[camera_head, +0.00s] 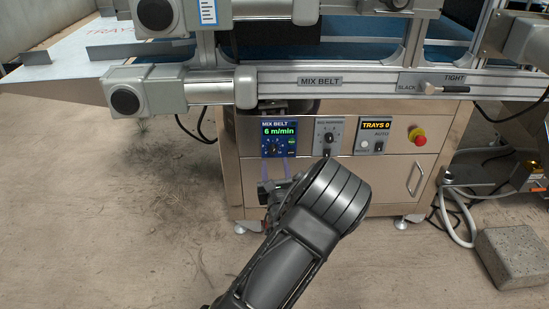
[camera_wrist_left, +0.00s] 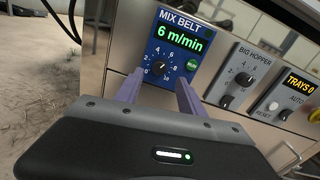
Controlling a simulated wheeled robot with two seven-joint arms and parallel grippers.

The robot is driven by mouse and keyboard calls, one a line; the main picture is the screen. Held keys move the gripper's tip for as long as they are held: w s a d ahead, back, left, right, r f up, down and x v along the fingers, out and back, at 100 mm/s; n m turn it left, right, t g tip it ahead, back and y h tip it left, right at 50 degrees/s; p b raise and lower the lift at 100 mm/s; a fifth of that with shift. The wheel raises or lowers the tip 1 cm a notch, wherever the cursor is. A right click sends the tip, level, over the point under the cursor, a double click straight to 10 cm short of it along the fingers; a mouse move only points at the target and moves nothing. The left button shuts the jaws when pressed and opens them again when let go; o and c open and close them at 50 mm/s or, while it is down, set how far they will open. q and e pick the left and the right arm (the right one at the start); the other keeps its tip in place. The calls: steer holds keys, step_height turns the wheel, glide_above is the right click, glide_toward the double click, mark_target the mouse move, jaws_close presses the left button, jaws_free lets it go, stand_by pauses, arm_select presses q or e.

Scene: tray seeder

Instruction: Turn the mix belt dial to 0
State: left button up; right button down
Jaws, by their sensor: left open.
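The mix belt panel is a blue plate on the front of the steel cabinet; its green display (camera_head: 279,130) reads 6 m/min, and it also shows in the left wrist view (camera_wrist_left: 179,37). Below the display is the small black mix belt dial (camera_wrist_left: 157,68), with numbers around it and a green button (camera_wrist_left: 191,65) to its right. It also shows in the head view (camera_head: 272,146). My left gripper (camera_head: 277,168) is open in front of the panel. In the left wrist view its purple fingers (camera_wrist_left: 160,85) stand apart, just below the dial, with nothing between them. My right gripper is not in view.
To the right are the big hopper dial (camera_head: 328,138), the TRAYS 0 panel (camera_head: 372,134) and a red stop button (camera_head: 417,136). The belt rail (camera_head: 365,80) with its slack/tight lever (camera_head: 440,88) runs above. A concrete block (camera_head: 512,256) lies at right.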

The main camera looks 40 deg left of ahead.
mark_target(273, 151)
arm_select(q)
steer(key=b+x, duration=0.1)
steer(key=x, duration=0.3)
steer(key=shift+a+f, duration=0.1)
steer(key=shift+w+a+b, duration=0.35)
steer(key=shift+w+a, duration=0.05)
steer(key=shift+w, duration=0.1)
jaws_close()
